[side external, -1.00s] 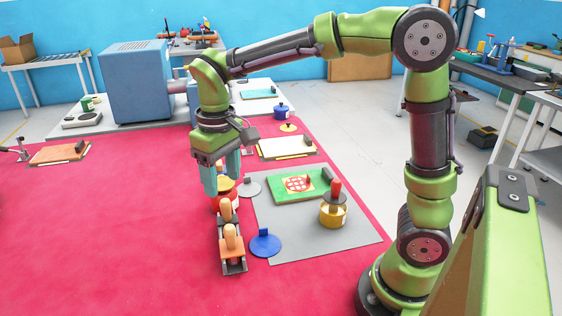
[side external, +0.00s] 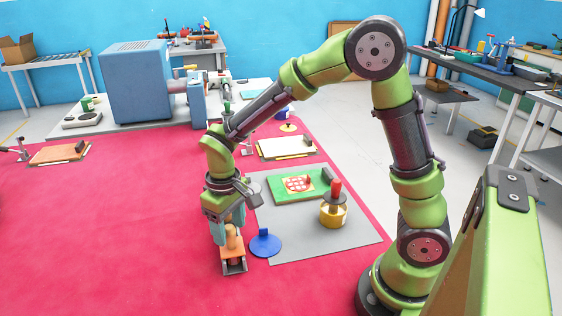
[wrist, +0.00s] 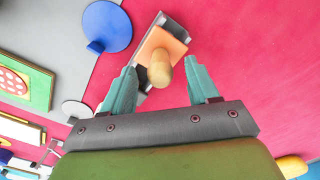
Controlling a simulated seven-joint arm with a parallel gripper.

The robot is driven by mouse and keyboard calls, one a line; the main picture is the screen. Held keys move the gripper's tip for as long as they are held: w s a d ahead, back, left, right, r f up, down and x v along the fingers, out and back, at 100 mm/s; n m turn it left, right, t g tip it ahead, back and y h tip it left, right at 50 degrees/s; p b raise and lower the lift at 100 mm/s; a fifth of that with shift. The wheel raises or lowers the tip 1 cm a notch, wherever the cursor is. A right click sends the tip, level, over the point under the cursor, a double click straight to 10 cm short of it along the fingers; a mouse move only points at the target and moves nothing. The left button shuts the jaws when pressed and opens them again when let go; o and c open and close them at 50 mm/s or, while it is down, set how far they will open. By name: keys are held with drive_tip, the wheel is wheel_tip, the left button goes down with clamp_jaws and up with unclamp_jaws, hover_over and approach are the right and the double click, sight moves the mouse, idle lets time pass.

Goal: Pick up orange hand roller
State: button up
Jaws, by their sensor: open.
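The orange hand roller (side external: 233,246) has an orange block and an upright tan wooden handle. It sits in a dark metal holder (side external: 235,268) on the pink table cover. In the wrist view the roller (wrist: 163,42) and its rounded handle lie ahead of my gripper, between the lines of the two fingers. My gripper (side external: 228,231) points down, open, with its teal fingers low around or just behind the handle; contact is unclear. In the wrist view the open gripper (wrist: 161,70) has nothing clamped. The holder's rear part is hidden behind my fingers.
A blue disc (side external: 265,244) lies just right of the holder, at the edge of a grey mat (side external: 300,245). The mat bears a green board (side external: 283,191) and a yellow tin (side external: 334,216) with a red-topped handle.

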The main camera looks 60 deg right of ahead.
sight(231, 242)
drive_tip(key=shift+f, duration=1.6)
drive_tip(key=shift+c, duration=0.4)
clamp_jaws()
